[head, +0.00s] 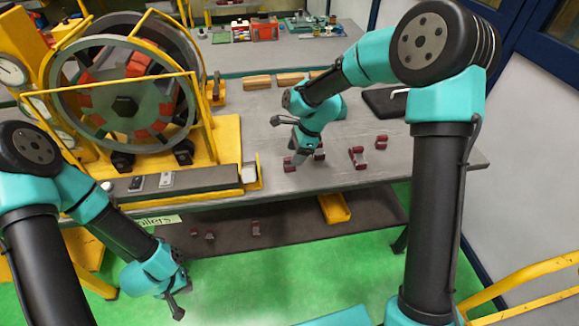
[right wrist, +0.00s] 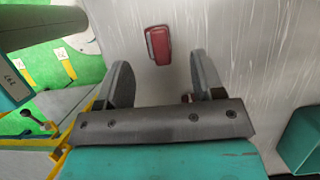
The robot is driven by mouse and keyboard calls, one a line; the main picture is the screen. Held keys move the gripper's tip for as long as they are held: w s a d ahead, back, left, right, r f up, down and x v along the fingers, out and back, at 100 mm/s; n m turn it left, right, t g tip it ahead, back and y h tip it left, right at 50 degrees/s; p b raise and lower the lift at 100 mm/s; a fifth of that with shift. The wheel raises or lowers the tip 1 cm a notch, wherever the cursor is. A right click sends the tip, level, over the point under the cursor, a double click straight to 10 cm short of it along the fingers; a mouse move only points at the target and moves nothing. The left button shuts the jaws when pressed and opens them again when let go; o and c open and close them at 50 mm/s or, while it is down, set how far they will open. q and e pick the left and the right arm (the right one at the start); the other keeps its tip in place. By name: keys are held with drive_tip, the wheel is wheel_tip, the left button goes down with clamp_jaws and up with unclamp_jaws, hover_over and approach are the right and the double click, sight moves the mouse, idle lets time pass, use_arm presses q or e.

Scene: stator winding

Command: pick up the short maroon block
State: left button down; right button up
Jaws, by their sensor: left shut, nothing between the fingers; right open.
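Several maroon blocks lie on the grey table in the head view. One block (head: 357,158) has a pale top, one (head: 381,141) lies farther right, and a small one (head: 319,155) sits beside my right gripper (head: 296,161). Another maroon patch (head: 289,164) shows at its fingers, partly hidden. In the right wrist view a maroon block (right wrist: 158,45) lies just beyond the open fingers of my right gripper (right wrist: 160,75), with nothing between them. A second maroon bit (right wrist: 187,98) is mostly hidden by the gripper. My left gripper (head: 177,308) is shut and empty, low in front of the table.
The yellow-framed stator fixture (head: 120,105) fills the table's left side. The lower shelf (head: 285,225) holds more maroon pieces and a yellow bin (head: 335,208).

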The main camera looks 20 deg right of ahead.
drive_tip(key=shift+f, duration=0.15)
drive_tip(key=x, duration=0.5)
drive_tip(key=shift+s, duration=0.1)
drive_tip(key=shift+c, duration=0.4)
clamp_jaws()
idle(0.4)
